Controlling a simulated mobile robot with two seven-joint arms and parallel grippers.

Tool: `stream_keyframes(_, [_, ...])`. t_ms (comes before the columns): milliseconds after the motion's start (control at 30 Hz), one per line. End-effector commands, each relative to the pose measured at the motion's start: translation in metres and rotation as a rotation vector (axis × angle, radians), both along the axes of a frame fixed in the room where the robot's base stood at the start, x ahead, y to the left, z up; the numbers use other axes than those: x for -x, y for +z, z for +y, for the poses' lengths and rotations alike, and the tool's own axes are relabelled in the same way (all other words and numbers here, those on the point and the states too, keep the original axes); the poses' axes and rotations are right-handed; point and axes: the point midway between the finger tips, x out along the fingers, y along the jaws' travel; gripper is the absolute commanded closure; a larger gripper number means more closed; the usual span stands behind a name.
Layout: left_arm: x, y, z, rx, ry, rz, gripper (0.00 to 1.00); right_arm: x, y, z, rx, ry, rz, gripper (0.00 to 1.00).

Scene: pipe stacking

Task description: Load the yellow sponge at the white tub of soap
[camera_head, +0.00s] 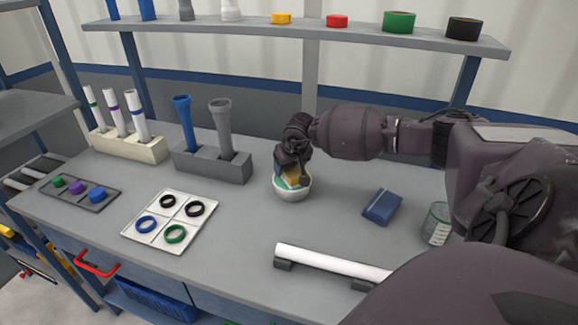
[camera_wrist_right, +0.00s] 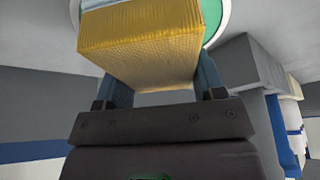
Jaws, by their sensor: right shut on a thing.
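The white tub (camera_head: 291,192) stands on the workbench near its middle, with green soap visible inside. My right gripper (camera_head: 292,175) reaches down into the tub from above and is shut on the yellow sponge (camera_head: 293,180). The sponge is at the tub's mouth, partly hidden by the fingers. In the right wrist view the sponge (camera_wrist_right: 142,50) sits between the two fingers, with the tub's white rim and green soap (camera_wrist_right: 217,18) beyond it. I cannot tell how deep it is in the soap. My left gripper is not in view.
A grey block with a blue and a grey pipe (camera_head: 212,163) stands left of the tub. A white ring tray (camera_head: 167,222) lies front left. A blue block (camera_head: 381,206) and a glass beaker (camera_head: 436,225) are to the right. A white pipe (camera_head: 330,262) rests in front on supports.

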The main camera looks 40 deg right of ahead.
Motion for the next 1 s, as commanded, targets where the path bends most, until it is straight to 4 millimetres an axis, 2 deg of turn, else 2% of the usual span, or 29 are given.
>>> stream_keyframes(1000, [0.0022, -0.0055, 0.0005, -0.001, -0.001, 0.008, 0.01, 0.0015, -0.0048, 0.001, -0.001, 0.001, 0.006, 0.56])
